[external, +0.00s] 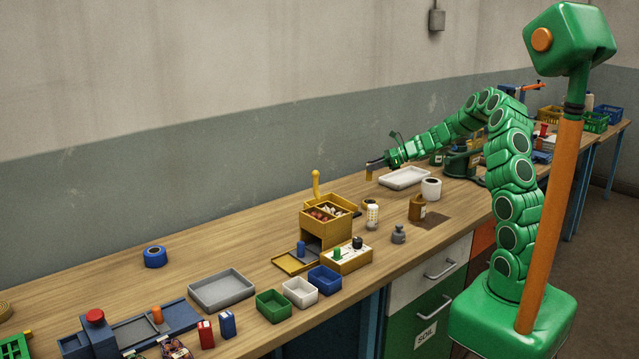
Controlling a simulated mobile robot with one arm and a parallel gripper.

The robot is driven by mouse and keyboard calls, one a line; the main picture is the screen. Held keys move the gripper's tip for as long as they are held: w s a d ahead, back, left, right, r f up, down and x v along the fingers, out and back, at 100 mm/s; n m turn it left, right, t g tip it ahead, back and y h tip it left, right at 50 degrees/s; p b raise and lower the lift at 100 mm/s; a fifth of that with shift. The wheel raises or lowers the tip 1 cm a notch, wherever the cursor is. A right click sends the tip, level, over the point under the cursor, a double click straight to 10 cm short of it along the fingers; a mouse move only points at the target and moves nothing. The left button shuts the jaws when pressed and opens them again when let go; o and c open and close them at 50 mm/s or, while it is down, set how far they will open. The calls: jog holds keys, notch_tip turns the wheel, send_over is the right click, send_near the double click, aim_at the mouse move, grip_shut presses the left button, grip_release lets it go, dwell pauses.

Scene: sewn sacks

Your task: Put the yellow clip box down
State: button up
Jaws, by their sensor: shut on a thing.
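The yellow clip box (369,175) is a small yellow block in the external view. My gripper (371,166) is shut on it at the end of my outstretched green arm. It is above or at the rear part of the wooden bench (210,258), left of a white tray (404,178). I cannot tell whether its underside touches the bench. The dark jaws hide its top.
A yellow box with compartments and a lever (327,215) stands in front of the gripper. The bench's rear left is mostly clear.

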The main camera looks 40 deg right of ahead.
jog(key=shift+w+d+f, duration=0.2)
jog(key=shift+w+f, duration=0.9)
jog(key=shift+f, duration=0.25)
jog(key=shift+w+d+f, duration=0.15)
jog(key=shift+w+f, duration=0.95)
jog(key=shift+f, duration=1.7)
jog(key=o, duration=1)
jog(key=shift+f, duration=0.1)
